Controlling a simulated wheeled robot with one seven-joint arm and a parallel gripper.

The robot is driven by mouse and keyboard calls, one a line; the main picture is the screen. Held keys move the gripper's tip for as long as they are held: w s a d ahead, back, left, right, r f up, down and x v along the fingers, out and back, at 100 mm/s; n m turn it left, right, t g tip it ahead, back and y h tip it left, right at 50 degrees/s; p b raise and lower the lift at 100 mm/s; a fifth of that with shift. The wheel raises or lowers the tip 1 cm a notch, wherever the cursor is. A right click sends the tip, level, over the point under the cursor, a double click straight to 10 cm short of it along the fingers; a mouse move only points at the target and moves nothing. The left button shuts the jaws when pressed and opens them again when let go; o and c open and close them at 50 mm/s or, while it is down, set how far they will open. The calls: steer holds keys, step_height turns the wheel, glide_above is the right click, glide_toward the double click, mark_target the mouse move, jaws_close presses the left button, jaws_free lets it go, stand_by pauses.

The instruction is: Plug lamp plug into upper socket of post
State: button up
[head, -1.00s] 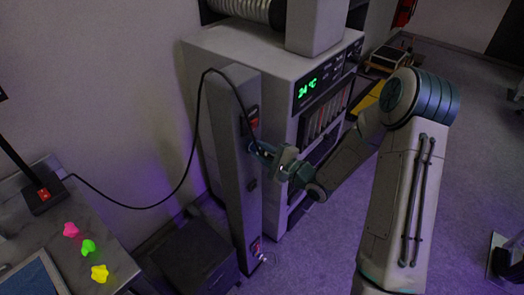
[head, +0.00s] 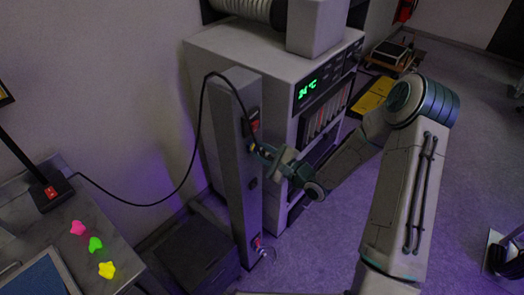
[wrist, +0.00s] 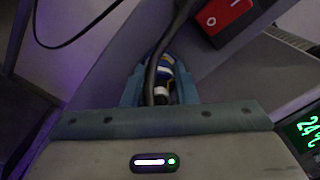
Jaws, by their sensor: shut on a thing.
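The grey post (head: 236,185) stands upright in front of a cabinet. A red switch (head: 254,125) is high on its face; it also shows in the wrist view (wrist: 222,12). My gripper (head: 258,150) is at the post's face just below that switch. It is shut on the lamp plug (wrist: 163,78), a dark body with blue and yellowish bands between the fingers. The upper socket is hidden behind the gripper and plug, so I cannot tell whether the plug is in it. The black lamp cable (head: 186,170) runs from the lamp base (head: 46,194) over the post's top to the gripper.
A lower outlet with a red switch (head: 258,243) is near the post's foot. The grey cabinet (head: 245,55) with a green display stands close behind. A desk at left holds pink, green and yellow pieces (head: 95,244). A dark box (head: 195,250) sits left of the post.

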steer(key=shift+w+r+p, duration=0.1)
steer(key=shift+r+p, duration=0.2)
steer(key=shift+r, duration=0.05)
steer(key=shift+m+p, duration=0.7)
steer(key=shift+m, duration=0.1)
steer(key=shift+a+m+p, duration=0.1)
steer(key=shift+m+p, duration=0.25)
steer(key=shift+m, duration=0.15)
steer(key=shift+f, duration=0.1)
steer(key=o, duration=1.1)
steer(key=shift+f, duration=0.1)
steer(key=shift+f, duration=0.15)
